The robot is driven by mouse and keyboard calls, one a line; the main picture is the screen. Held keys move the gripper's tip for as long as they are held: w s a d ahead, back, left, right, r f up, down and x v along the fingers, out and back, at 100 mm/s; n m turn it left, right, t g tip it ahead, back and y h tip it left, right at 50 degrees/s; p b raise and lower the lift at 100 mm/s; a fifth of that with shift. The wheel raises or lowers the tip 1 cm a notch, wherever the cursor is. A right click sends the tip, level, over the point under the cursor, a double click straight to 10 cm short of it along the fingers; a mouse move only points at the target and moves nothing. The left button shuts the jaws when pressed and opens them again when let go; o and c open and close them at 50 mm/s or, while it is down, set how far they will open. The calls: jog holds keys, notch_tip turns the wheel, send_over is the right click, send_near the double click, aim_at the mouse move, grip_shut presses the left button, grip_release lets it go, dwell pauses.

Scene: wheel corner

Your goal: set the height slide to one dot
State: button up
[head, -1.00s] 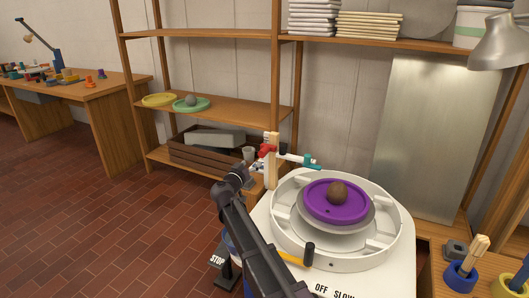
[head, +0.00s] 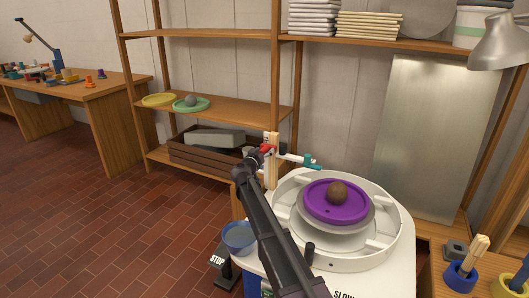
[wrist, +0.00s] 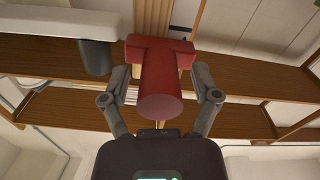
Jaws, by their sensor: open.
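The height slide is a red block with a round knob (wrist: 160,95), on an upright wooden post (head: 271,172) at the wheel's back left. In the head view the red slide (head: 266,148) sits near the post's top, with a teal-tipped arm (head: 311,161) reaching right. My gripper (wrist: 160,84) is open, with one finger on each side of the red knob and gaps showing. In the head view my gripper (head: 254,157) is just left of the slide and partly covers the post. No dot marks are readable in either view.
A blue bowl (head: 239,235) stands left of my arm. A wooden shelf (head: 240,112) and crate (head: 190,158) are behind.

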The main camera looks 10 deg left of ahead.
grip_shut()
notch_tip(320, 180, down, 3)
jog(key=b, duration=0.3)
dwell(0.5)
grip_release()
jog(key=shift+s, duration=0.1)
jog(key=v, duration=1.1)
jog(key=shift+s+a, duration=0.15)
jog(key=shift+s, duration=0.25)
